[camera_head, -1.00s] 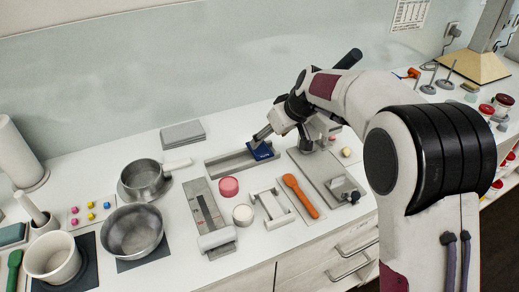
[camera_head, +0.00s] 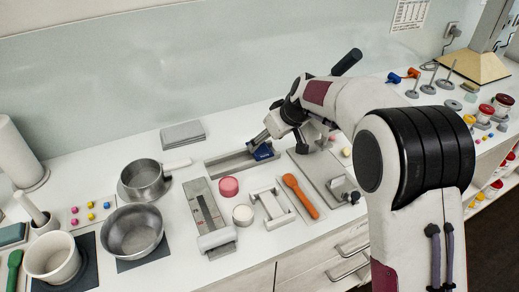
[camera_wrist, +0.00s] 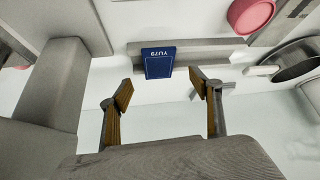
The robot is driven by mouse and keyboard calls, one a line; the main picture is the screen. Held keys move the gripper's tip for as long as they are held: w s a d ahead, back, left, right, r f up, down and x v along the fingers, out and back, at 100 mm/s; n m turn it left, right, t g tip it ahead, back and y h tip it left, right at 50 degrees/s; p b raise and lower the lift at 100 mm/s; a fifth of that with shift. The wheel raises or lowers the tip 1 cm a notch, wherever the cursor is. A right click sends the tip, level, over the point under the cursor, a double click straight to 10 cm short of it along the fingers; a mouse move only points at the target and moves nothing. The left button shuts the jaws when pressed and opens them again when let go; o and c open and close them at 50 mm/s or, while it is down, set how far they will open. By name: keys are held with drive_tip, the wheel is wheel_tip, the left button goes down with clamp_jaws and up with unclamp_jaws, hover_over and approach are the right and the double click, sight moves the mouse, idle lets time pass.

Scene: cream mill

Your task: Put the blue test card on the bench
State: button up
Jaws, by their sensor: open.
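The blue test card (camera_head: 263,154), a dark blue block with white lettering, is at the right end of a long grey tray (camera_head: 226,165) at the back of the bench (camera_head: 180,225). In the wrist view the card (camera_wrist: 158,66) reads "YU79" and lies just beyond the fingertips. My gripper (camera_wrist: 163,88) is open, with one finger on each side and nothing between them. In the head view my gripper (camera_head: 260,141) is right by the card and hides part of it. Whether a finger touches the card I cannot tell.
A pink puck (camera_head: 229,186), a white puck (camera_head: 243,215), a white stand (camera_head: 271,206) and an orange spoon (camera_head: 301,196) are in front of the tray. Metal pans (camera_head: 132,231) stand left. A grey plate with a fixture (camera_head: 327,176) is to the right.

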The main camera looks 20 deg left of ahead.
sight(259, 148)
idle(0.3)
drive_tip(key=shift+x, duration=2.55)
drive_tip(key=c, duration=1.2)
drive_tip(key=shift+r, duration=0.1)
drive_tip(key=shift+r, duration=1.45)
drive_tip(key=shift+d+r, duration=0.15)
drive_tip(key=shift+r, duration=0.05)
drive_tip(key=s+d, duration=0.3)
drive_tip(key=d, duration=0.2)
drive_tip(key=s+d, duration=0.3)
drive_tip(key=d, duration=0.2)
drive_tip(key=s+d, duration=0.4)
drive_tip(key=shift+d, duration=0.4)
